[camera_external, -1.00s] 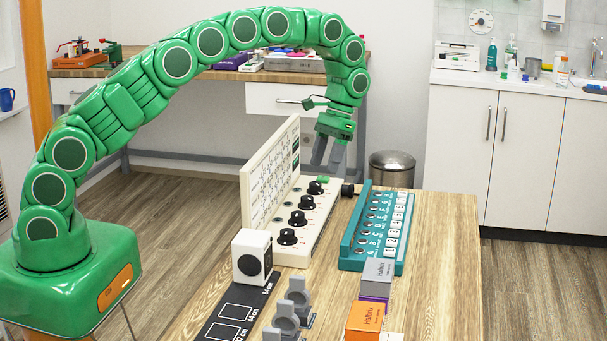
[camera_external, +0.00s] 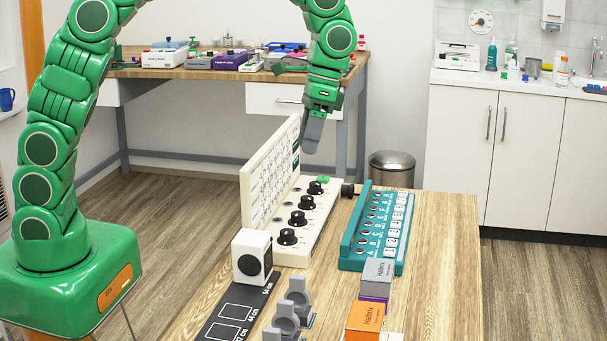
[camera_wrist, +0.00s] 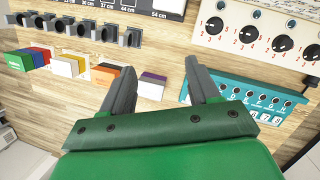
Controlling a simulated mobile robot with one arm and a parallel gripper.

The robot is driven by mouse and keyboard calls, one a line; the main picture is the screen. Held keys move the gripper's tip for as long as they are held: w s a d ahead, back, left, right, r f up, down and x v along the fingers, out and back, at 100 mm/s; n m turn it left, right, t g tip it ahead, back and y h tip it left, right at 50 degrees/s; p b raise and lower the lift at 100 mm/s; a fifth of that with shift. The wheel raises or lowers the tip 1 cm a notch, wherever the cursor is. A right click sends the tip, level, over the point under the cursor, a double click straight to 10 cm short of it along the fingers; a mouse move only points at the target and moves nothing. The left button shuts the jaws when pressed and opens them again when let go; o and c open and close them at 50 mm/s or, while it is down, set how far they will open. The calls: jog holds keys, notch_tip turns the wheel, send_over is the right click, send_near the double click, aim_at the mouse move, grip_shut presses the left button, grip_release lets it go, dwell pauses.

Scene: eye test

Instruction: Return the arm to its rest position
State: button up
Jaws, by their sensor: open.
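My green arm (camera_external: 43,150) arches up from its green base at the left of the external view. My gripper (camera_external: 314,130) hangs fingers down above the far end of the cream panel with black knobs (camera_external: 299,217), apart from it. The gripper is open and empty.
A teal box with lettered sockets (camera_external: 372,235) stands right of the cream panel. A white speaker-like box (camera_external: 252,256), grey holders (camera_external: 287,318) and grey and orange boxes (camera_external: 365,320) stand nearer. The table's right side is clear. A bin (camera_external: 391,170) stands behind.

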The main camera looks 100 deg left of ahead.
jog(key=s+d+r+m+y, duration=0.1)
jog(key=s+d+r+m, duration=0.15)
jog(key=s+d, duration=0.55)
jog(key=s+d+r+m+y, duration=0.1)
jog(key=s+d+r, duration=0.2)
jog(key=s+d, duration=0.45)
jog(key=s+d+f, duration=0.2)
jog(key=s+d, duration=0.1)
jog(key=s, duration=0.5)
jog(key=s+d+f, duration=0.2)
jog(key=s+d, duration=0.2)
jog(key=s, duration=0.4)
jog(key=shift+s+d+f+y, duration=0.2)
jog(key=shift+d+f+y, duration=0.1)
jog(key=shift+f, duration=0.05)
jog(key=shift+m, duration=0.25)
